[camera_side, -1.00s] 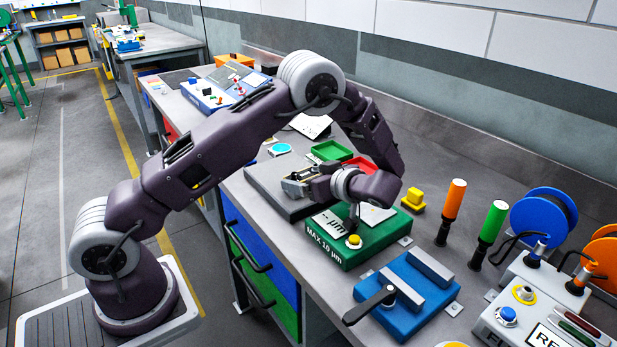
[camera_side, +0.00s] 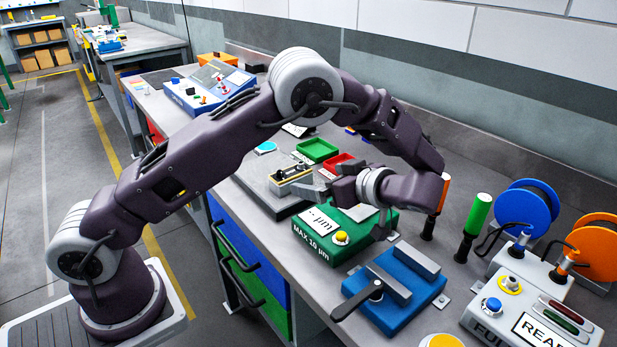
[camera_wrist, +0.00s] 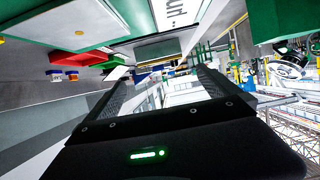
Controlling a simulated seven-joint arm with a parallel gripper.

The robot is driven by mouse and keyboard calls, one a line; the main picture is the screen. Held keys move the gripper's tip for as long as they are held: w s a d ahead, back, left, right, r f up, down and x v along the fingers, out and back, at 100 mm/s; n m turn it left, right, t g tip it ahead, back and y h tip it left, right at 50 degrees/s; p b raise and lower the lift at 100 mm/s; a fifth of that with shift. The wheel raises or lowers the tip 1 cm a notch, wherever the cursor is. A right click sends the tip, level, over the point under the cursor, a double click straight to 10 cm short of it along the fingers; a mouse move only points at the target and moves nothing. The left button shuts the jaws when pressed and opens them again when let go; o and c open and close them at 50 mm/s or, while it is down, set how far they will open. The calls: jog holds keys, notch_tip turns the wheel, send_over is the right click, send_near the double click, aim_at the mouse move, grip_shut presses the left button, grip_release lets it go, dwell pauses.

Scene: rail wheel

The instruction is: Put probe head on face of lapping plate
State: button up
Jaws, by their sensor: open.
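The dark grey slab (camera_side: 258,187), which looks like the lapping plate, lies flat on the bench in the side view. A small brass-and-dark block (camera_side: 291,174) stands on its top; it may be the probe head, but I cannot tell for sure. My gripper (camera_side: 325,188) is just right of that block, pointing left, over the edge between the slab and a green gauge box. In the wrist view my gripper (camera_wrist: 161,74) has its two fingers spread with nothing between them. My wrist hides part of the gauge box and its cable area.
The green gauge box (camera_side: 311,242), marked MAX 10 µm, has a yellow button. A blue clamp (camera_side: 405,315) sits in front. Green (camera_side: 316,150) and red (camera_side: 336,164) trays lie behind the slab. A green-handled tool (camera_side: 478,213) and a control box (camera_side: 480,322) stand right.

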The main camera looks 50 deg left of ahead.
jog(key=shift+d+r, duration=0.15)
jog(key=shift+d, duration=0.15)
jog(key=s+r+m+h, duration=0.85)
jog(key=s+r, duration=0.25)
jog(key=s, duration=0.4)
jog(key=s+d+m+t+h, duration=0.5)
jog(key=s+m, duration=0.4)
jog(key=s, duration=0.2)
jog(key=shift+s+d+r+t, duration=0.3)
jog(key=shift+s+r, duration=0.1)
jog(key=shift+r, duration=0.05)
jog(key=shift+m, duration=0.25)
